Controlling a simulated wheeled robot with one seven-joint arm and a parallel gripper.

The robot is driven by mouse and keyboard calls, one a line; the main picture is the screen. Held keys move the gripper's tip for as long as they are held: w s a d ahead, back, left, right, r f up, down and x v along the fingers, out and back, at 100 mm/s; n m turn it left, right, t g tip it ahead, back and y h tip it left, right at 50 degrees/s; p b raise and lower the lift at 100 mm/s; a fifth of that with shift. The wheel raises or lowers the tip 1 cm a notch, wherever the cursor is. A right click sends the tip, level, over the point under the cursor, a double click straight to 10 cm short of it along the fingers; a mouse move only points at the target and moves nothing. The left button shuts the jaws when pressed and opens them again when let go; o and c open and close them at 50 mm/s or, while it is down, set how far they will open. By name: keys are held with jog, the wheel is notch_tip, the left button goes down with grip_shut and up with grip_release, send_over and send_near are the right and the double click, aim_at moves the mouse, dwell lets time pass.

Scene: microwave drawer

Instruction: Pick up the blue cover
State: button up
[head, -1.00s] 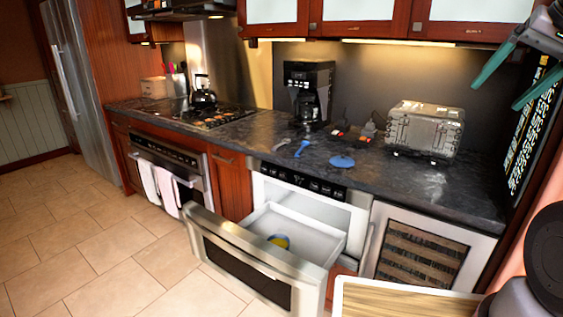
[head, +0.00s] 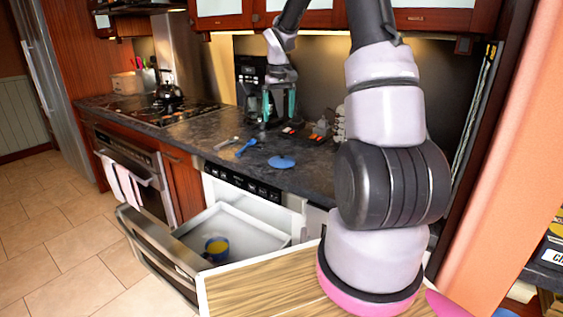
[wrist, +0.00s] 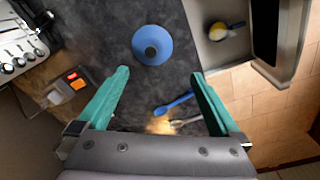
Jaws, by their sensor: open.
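The blue cover (head: 281,161), a round disc with a darker knob in its middle, lies flat on the dark countertop. In the wrist view the cover (wrist: 152,45) shows whole, just beyond and between the fingertips. My gripper (head: 278,112) has two teal fingers and hangs above the counter, pointing down. It is apart from the cover, up and to the left of it in the head view. In the wrist view my gripper (wrist: 160,73) is open, with nothing between its fingers.
The microwave drawer (head: 160,252) is pulled out, with a blue and yellow bowl (head: 217,249) inside. A blue utensil (head: 246,146) lies left of the cover. A coffee maker (head: 250,80) stands behind my gripper. My arm hides the toaster's place. A wooden-topped surface (head: 265,283) is in front.

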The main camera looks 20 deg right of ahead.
notch_tip(320, 180, down, 6)
jog(key=w+d, duration=0.2)
jog(key=w, duration=0.1)
send_over(282, 151)
jog(key=shift+n+g, duration=0.3)
jog(key=shift+g, duration=0.1)
jog(key=f, duration=0.5)
jog(key=shift+w+a, duration=0.1)
jog(key=shift+a, duration=0.1)
jog(key=shift+d+f, duration=0.15)
jog(key=shift+f, duration=1.4)
jog(key=shift+d+f, duration=0.1)
jog(key=shift+f, duration=1.4)
jog(key=c, duration=1.2)
grip_shut()
jog(key=shift+s, duration=0.2)
